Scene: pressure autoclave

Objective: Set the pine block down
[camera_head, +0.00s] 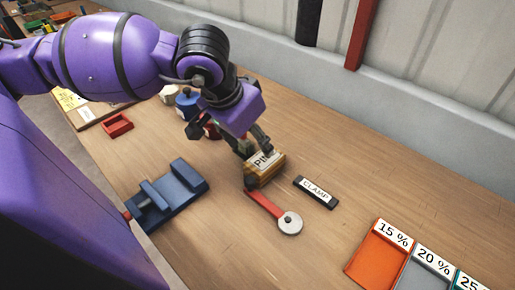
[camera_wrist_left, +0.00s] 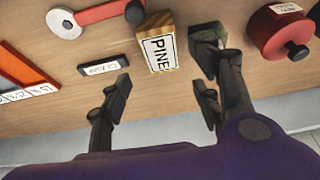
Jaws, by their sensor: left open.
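The pine block (camera_head: 265,170) is a yellow wooden block with a white label reading PINE. It rests on the wooden bench; it also shows in the left wrist view (camera_wrist_left: 161,48). My left gripper (camera_head: 256,146) is open at the block, its dark fingers close to the block's upper end. In the left wrist view the fingers of my left gripper (camera_wrist_left: 164,72) are spread to either side of the block, with a gap visible on the left. Whether any finger touches it I cannot tell. My right gripper is not in view.
A red-handled tool with a round pale disc (camera_head: 289,223) lies close beside the block. A black CLAMP-labelled bar (camera_head: 316,192) lies to the right. A blue vise (camera_head: 168,196) stands left. Percent-labelled trays (camera_head: 376,256) sit front right. A red knobbed object (camera_wrist_left: 281,34) is near.

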